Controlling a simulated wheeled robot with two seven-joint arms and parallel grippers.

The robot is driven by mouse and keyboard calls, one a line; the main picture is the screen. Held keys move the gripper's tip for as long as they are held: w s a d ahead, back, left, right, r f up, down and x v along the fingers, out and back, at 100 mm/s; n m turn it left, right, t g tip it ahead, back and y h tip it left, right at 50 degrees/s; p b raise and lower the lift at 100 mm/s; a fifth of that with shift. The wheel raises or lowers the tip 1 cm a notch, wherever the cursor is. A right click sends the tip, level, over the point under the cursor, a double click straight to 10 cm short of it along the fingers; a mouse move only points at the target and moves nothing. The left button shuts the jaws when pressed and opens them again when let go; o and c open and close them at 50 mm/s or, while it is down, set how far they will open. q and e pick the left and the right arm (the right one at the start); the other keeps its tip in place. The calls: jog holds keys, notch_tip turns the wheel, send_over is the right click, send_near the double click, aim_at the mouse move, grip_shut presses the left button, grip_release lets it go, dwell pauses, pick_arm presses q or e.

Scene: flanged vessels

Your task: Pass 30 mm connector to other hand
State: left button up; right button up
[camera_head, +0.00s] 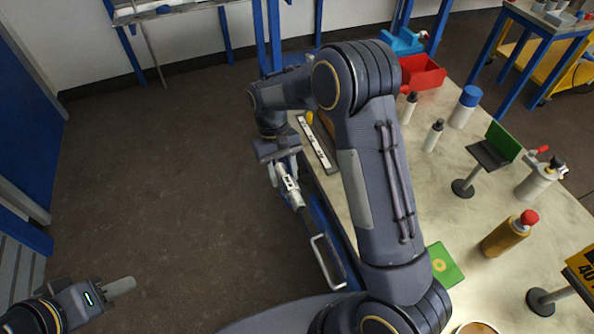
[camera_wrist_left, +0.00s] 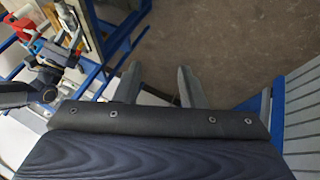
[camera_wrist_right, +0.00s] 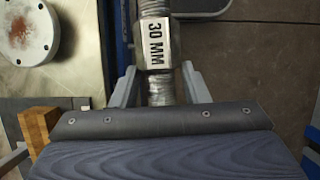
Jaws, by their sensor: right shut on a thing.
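The 30 mm connector (camera_wrist_right: 153,45) is a silver metal piece with a hex middle, a white "30 MM" label and threaded ends. My right gripper (camera_wrist_right: 160,88) is shut on its near threaded end. In the head view the connector (camera_head: 289,184) sticks out from my right gripper (camera_head: 283,166), beside the table's left edge. My left gripper (camera_head: 128,286) is far off at the lower left, over the floor. In the left wrist view its two fingers (camera_wrist_left: 160,88) are apart with nothing between them.
The worktable (camera_head: 348,205) holds bottles (camera_head: 432,135), a red bin (camera_head: 422,73), a red-capped brown bottle (camera_head: 503,236) and a green card (camera_head: 443,265). My right arm hides part of it. A round flange (camera_wrist_right: 27,30) lies near the connector. Open floor (camera_head: 170,190) separates the grippers.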

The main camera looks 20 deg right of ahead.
pick_arm(q)
jog(key=shift+o, duration=1.8)
jog(key=shift+w+r, duration=0.1)
jog(key=shift+w, duration=0.05)
jog(key=w+d+r+g+h, duration=0.1)
jog(key=w+d+g+h, duration=0.25)
jog(key=w+d, duration=1.5)
jog(key=a+x, duration=0.1)
jog(key=x, duration=1)
jog(key=shift+w+f+n+g, duration=0.3)
jog(key=shift+w+f+g, duration=0.05)
jog(key=shift+w+f, duration=0.05)
pick_arm(e)
jog(key=w+a+r+n, duration=0.1)
jog(key=w+a+r, duration=0.2)
jog(key=a, duration=0.3)
jog(key=w+a+r, duration=0.3)
jog(key=a+r, duration=0.1)
jog(key=a, duration=0.2)
jog(key=shift+a+r+n+h, duration=0.15)
jog(key=shift+a+n+h, duration=0.15)
jog(key=shift+n, duration=0.1)
pick_arm(q)
jog(key=shift+d, duration=0.1)
pick_arm(e)
jog(key=shift+s, duration=0.1)
